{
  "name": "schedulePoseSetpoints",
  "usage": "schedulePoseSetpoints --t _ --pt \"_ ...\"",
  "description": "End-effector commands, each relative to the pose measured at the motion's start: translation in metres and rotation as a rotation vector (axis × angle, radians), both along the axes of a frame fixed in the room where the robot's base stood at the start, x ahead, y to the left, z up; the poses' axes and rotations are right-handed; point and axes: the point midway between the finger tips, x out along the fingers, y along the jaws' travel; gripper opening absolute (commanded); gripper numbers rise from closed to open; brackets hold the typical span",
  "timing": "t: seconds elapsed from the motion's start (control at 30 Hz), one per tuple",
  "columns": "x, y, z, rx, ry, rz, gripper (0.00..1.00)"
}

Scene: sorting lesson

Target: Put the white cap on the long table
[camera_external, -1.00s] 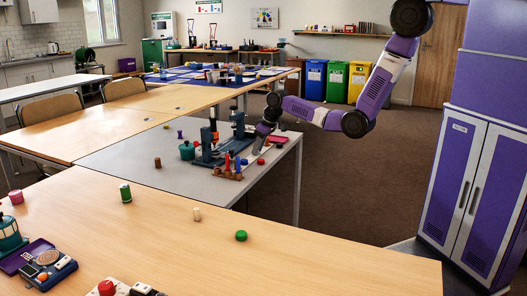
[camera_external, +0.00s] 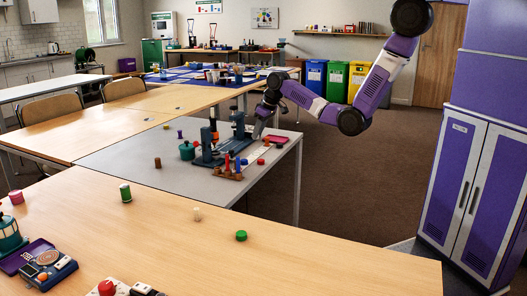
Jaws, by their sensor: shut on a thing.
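My gripper (camera_external: 258,132) is above the far right part of the grey table (camera_external: 140,158), behind the blue-and-grey stand. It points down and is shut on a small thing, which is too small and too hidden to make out. I cannot pick out a white cap for certain in this view.
On the grey table are a teal pot (camera_external: 187,150), the blue-and-grey stand (camera_external: 238,128), a rack of coloured pegs (camera_external: 228,172) and a red cap (camera_external: 261,162).

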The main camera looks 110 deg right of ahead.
Motion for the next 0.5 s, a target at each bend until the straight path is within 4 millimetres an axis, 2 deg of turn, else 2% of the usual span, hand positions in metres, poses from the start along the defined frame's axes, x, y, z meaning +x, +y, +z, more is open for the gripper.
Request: schedulePoseSetpoints --t 0.03,0.2,0.33,0.5 --pt "0.001 -0.001 0.017 -0.007 -0.004 0.001 0.00" --pt "0.002 -0.001 0.064 -0.005 -0.003 0.001 0.00" --pt "0.001 -0.001 0.092 -0.004 -0.003 0.000 0.00" --pt "0.001 -0.001 0.116 -0.002 -0.002 0.000 0.00"
